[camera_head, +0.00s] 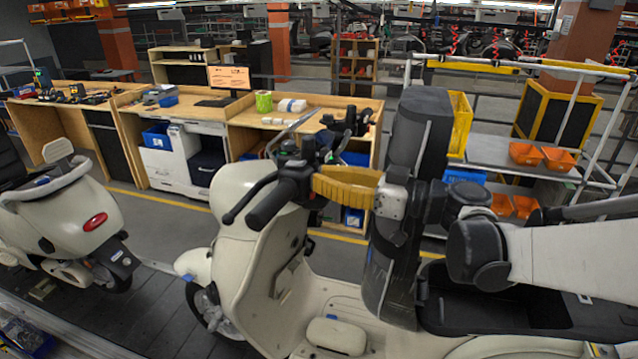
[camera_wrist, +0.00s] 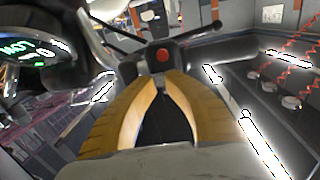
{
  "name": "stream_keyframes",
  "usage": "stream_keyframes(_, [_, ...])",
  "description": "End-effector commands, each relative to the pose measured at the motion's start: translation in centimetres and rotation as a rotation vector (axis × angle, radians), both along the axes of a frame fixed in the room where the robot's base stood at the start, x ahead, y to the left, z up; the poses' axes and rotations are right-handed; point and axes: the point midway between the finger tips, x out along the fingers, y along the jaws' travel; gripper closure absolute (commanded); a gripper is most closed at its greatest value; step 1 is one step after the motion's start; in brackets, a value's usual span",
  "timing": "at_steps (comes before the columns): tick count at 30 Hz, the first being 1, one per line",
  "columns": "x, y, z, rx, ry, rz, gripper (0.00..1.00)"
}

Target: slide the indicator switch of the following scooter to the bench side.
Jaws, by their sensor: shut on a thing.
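The cream scooter (camera_head: 240,235) stands in the middle of the head view, its handlebar turned toward my arm. The black switch housing (camera_head: 293,171) sits inboard of its black grip (camera_head: 266,206). In the wrist view the housing (camera_wrist: 150,60) shows a red button. My gripper (camera_head: 316,181) reaches the housing from the right with its yellow fingers. In the wrist view my gripper's fingertips (camera_wrist: 162,74) are close together at the near face of the housing, below the red button. The small indicator switch is hidden at the fingertips, and its position cannot be seen.
Wooden benches (camera_head: 240,112) stand behind the scooter, beyond a yellow floor line. Another cream scooter (camera_head: 65,220) is at the left on the slat conveyor (camera_head: 150,308). A lit dashboard (camera_wrist: 30,50) is at the wrist view's left. A rack with orange bins (camera_head: 525,153) stands at right.

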Motion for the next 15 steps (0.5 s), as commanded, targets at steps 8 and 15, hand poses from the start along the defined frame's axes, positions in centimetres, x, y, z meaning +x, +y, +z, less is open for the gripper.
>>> stream_keyframes(8, [0.31, -0.20, 0.09, 0.000, 0.000, -0.009, 0.73])
stream_keyframes(15, [0.32, -0.21, 0.11, 0.000, 0.000, -0.009, 0.64])
